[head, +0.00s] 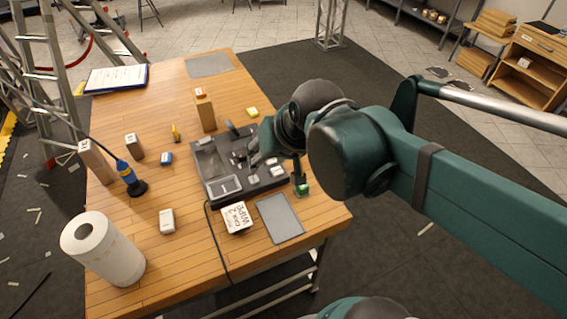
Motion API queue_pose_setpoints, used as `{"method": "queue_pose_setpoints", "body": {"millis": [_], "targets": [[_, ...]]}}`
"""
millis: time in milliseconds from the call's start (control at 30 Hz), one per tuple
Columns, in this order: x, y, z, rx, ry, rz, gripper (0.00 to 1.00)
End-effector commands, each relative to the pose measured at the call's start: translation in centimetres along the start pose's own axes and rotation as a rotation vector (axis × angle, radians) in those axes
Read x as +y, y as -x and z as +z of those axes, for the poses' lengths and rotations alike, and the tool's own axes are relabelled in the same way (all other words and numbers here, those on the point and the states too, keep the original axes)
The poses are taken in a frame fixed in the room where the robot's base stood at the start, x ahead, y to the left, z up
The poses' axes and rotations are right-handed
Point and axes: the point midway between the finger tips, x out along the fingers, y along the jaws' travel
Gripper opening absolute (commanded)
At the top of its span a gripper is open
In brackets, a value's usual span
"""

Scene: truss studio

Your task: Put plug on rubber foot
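My gripper (262,156) hangs over the dark grey tray (237,187) on the wooden table. My arm comes in from the right. The fingers are dark and small against the tray, so I cannot tell whether they are open or shut, or whether they hold anything. Several small grey and white parts lie in the tray, including a pale piece (252,178) near its front right. I cannot tell which of the small things is the plug and which is the rubber foot.
A paper roll (103,250) stands front left. A white wipes box (236,217) and a grey mat (280,218) lie in front of the tray. A wooden block (205,112) stands behind it. A blue and black tool (129,177) stands left.

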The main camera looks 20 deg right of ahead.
Motion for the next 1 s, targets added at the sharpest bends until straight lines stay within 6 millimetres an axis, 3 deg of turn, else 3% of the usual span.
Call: {"method": "queue_pose_setpoints", "body": {"millis": [200,400,1000], "targets": [[2.3,0.8,1.8,0.054,0.125,0.058,0.39],[3.3,1.2,2.4,0.077,0.184,0.085,0.39],[3.4,1.2,2.5,0.080,0.192,0.089,0.39]]}}
